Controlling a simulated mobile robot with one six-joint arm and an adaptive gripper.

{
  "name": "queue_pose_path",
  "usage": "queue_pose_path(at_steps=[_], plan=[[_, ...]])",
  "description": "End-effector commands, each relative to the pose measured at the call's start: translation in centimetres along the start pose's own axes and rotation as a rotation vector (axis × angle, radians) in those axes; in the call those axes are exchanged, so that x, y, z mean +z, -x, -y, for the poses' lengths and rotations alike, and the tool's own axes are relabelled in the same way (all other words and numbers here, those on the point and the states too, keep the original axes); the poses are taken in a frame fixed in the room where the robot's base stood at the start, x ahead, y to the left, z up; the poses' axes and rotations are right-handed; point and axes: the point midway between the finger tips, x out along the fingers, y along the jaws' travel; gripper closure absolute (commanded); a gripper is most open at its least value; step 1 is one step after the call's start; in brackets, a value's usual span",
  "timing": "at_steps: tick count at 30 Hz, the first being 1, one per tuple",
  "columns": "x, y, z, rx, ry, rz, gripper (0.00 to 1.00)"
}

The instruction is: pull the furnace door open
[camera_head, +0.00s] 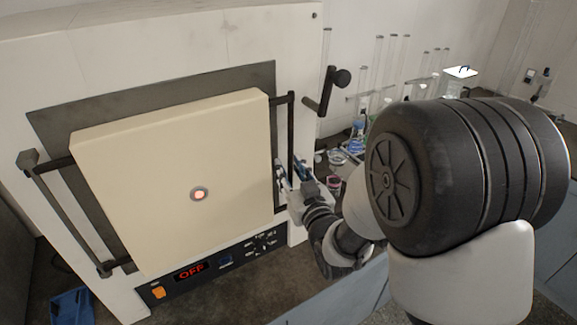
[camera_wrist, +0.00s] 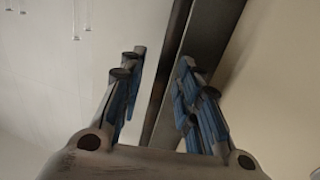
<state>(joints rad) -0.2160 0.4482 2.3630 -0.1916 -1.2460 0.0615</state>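The furnace door (camera_head: 175,150) is a thick cream square panel with a small glowing peephole in its middle. It stands close against the white furnace front. A black vertical handle bar (camera_head: 291,135) runs along the door's right side. My gripper (camera_head: 291,177) is at the lower part of this bar. In the wrist view my gripper (camera_wrist: 160,70) has its blue-padded fingers apart, one on each side of the dark handle bar (camera_wrist: 168,75). There are gaps beside the bar, and I cannot tell whether either finger touches it. The door (camera_wrist: 275,100) fills the right of that view.
A second black handle (camera_head: 65,215) is on the door's left side. A black crank lever (camera_head: 328,92) sticks out at the furnace's upper right. The control panel (camera_head: 215,265) below reads OFF. Glassware (camera_head: 385,75) stands behind, right of the furnace. A blue bin (camera_head: 72,307) is at lower left.

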Motion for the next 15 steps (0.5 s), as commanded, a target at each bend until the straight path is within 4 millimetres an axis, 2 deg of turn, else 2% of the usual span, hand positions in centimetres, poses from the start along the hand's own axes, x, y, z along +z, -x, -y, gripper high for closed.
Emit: queue_pose_path(at_steps=[4, 15], plan=[[0.03, 0.0, 0.0, 0.0, 0.0, 0.0, 0.69], [0.01, -0.01, 0.01, 0.0, 0.0, 0.0, 0.94]])
